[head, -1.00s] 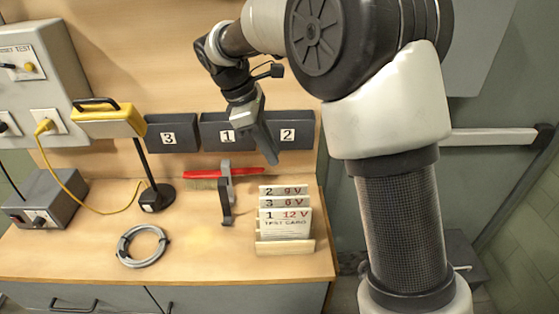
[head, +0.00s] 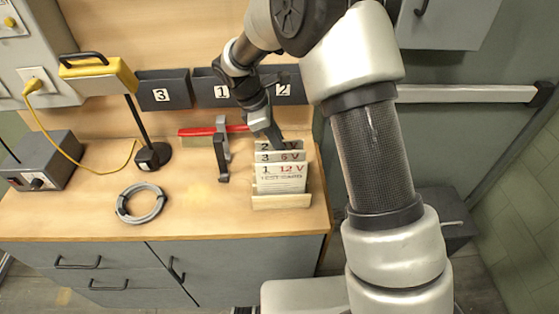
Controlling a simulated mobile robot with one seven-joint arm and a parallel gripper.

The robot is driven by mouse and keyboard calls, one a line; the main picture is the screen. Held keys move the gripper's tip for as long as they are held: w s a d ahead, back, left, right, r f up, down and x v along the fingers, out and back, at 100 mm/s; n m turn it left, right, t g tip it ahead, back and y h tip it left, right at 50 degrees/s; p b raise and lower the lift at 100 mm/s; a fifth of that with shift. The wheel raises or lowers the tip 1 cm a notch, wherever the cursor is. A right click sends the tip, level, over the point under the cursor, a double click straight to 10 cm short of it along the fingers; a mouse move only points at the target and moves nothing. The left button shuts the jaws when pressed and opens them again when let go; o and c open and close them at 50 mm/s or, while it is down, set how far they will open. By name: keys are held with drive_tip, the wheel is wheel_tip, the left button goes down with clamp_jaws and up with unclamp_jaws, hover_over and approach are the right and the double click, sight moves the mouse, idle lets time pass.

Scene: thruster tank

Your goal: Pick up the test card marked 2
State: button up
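The test card marked 2 (head: 292,148) stands at the back of a wooden card holder (head: 282,201) on the bench. In front of it stand the card marked 3 (head: 280,157) and the card marked 1 with 12 V (head: 283,178). My gripper (head: 273,138) points down at the top edge of card 2 and hides part of its print. I cannot tell whether its fingers are around the card, touching it or just behind it, nor how far apart they are.
Dark wall bins marked 3 (head: 161,94), 1 (head: 207,85) and 2 (head: 290,90) hang behind.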

drive_tip(key=shift+x, duration=2.35)
drive_tip(key=shift+a+f, duration=0.2)
drive_tip(key=shift+f, duration=0.1)
clamp_jaws()
